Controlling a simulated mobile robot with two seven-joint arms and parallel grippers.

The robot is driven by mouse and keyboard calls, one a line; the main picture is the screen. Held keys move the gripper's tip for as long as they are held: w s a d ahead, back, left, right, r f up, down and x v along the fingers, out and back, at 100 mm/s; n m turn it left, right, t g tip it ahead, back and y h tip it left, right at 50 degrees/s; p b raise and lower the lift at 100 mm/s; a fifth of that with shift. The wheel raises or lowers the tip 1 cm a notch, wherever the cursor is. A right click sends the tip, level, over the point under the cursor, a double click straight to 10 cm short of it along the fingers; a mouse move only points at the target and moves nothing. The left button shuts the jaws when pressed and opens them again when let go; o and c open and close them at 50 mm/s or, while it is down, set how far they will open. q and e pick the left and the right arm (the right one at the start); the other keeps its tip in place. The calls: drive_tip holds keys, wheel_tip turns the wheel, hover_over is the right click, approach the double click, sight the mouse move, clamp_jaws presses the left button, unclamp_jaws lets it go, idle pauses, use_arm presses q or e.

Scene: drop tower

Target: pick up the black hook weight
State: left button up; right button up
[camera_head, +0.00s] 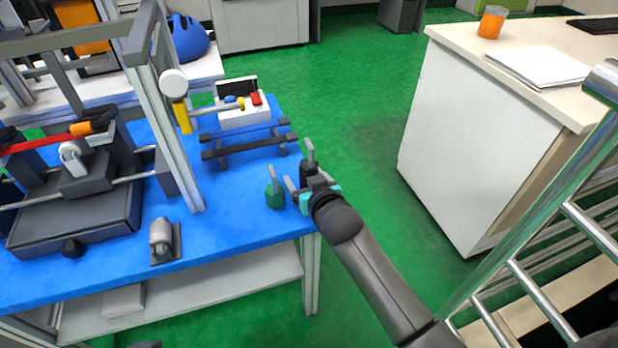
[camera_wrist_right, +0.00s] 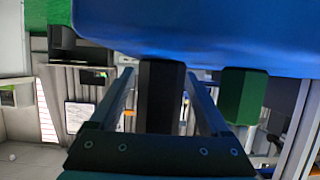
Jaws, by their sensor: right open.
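The black hook weight (camera_head: 307,172) stands upright near the right edge of the blue table, its grey hook pointing up. My right gripper (camera_head: 303,187) is at the black weight, with its jaws open. In the right wrist view the dark weight body (camera_wrist_right: 160,95) stands between the two fingers (camera_wrist_right: 162,100), with a visible gap on each side. A green hook weight (camera_head: 274,196) stands just left of the gripper and also shows in the right wrist view (camera_wrist_right: 242,97). My left gripper is not in view.
The blue table (camera_head: 240,222) carries a dark rack (camera_head: 245,140), a small grey cylinder on a plate (camera_head: 161,238) and a metal frame tower (camera_head: 168,110). A white counter (camera_head: 470,120) stands to the right, across green floor. Clear blue surface lies in front of the weights.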

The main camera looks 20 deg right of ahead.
drive_tip(key=shift+c, duration=0.2)
clamp_jaws()
idle(0.4)
idle(0.7)
drive_tip(key=shift+w+r, duration=0.1)
drive_tip(key=shift+r, duration=0.1)
